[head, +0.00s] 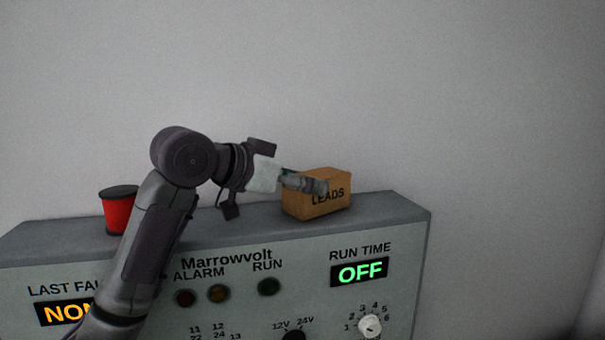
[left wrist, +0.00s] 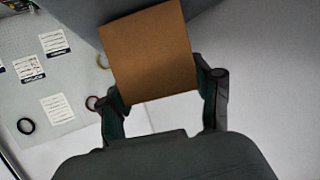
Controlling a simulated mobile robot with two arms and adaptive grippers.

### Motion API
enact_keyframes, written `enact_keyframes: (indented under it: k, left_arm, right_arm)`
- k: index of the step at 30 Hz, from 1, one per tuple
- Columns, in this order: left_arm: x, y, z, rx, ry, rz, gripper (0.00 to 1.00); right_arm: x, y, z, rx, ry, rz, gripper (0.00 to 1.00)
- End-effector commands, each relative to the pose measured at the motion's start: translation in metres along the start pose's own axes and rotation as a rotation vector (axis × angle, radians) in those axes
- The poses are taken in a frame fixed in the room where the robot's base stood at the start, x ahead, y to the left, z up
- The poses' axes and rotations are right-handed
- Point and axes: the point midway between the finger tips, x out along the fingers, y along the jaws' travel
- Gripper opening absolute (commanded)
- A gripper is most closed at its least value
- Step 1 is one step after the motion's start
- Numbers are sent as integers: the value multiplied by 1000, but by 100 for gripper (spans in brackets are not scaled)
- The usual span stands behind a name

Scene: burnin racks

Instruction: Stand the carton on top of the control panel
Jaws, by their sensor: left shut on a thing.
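The carton (head: 329,206) is a small brown box marked LEADS. In the head view it is upright at the right part of the grey top of the control panel (head: 385,205), and its base appears to touch that top. My left gripper (head: 308,185) reaches in from the left and is shut on the carton, with one finger across its front face. In the left wrist view the carton (left wrist: 152,55) sits between the two fingers (left wrist: 160,92). My right gripper is in neither view.
A red spool (head: 119,212) with dark ends stands on the panel top at the left, behind my left arm. A plain grey wall rises behind. The top right of the carton is bare.

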Motion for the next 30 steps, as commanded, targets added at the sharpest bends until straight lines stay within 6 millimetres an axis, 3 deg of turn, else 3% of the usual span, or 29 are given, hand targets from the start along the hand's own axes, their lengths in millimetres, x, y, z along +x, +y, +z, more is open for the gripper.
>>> enact_keyframes:
  k: [10, 11, 15, 26, 30]
  left_arm:
    - [1, 0, 3, 0, 2, -1, 20]
    - [1, 0, 3, 0, 1, -1, 69]
    - [1, 0, 3, 0, 0, 0, 89]
    - [-1, 0, 0, 0, 2, -1, 89]
    - [-16, -1, 4, 1, 3, -3, 89]
  right_arm:
    - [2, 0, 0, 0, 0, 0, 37]
    - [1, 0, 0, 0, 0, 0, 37]
    - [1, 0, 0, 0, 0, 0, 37]
    - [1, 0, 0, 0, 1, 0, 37]
    - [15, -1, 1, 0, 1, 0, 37]
